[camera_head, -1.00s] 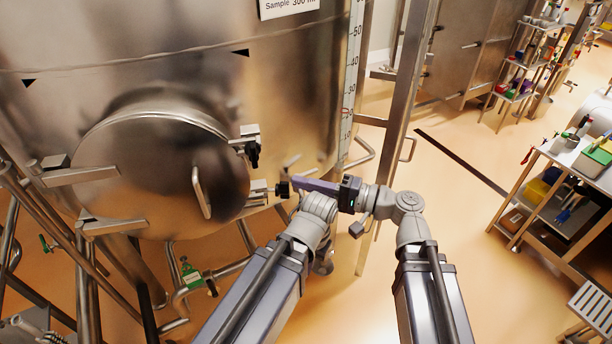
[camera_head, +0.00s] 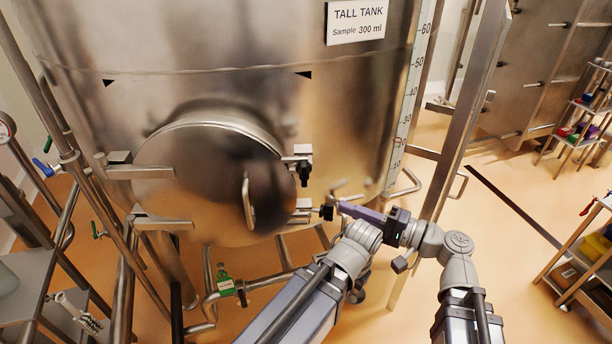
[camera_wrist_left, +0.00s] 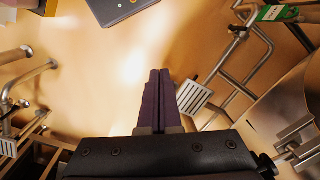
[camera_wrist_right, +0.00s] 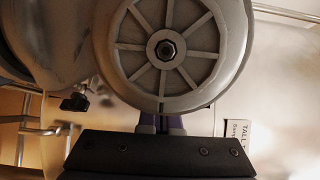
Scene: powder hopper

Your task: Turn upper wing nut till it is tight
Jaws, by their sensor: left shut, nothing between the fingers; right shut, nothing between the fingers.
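The round steel hatch (camera_head: 190,175) is on the tank's front, its handle (camera_head: 248,203) on its right half. At its right edge, the black upper wing nut (camera_head: 304,172) sits by the upper bracket (camera_head: 297,158), clear of my grippers. The lower wing nut (camera_head: 327,212) is below it. My right gripper (camera_head: 343,207) is shut and empty, its purple fingertips close beside the lower wing nut; contact cannot be told. The right wrist view shows its fingers (camera_wrist_right: 167,125) and one black wing nut (camera_wrist_right: 75,102). My left gripper (camera_wrist_left: 159,75) is shut and empty above the floor; the head view hides its fingers.
A steel post (camera_head: 458,130) stands right of the tank. Pipes run below the hatch, with a green tag (camera_head: 226,286). A shelf cart (camera_head: 580,265) is at the right. Open floor (camera_head: 500,235) lies between post and cart. A grey spoked wheel (camera_wrist_right: 168,50) fills much of the right wrist view.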

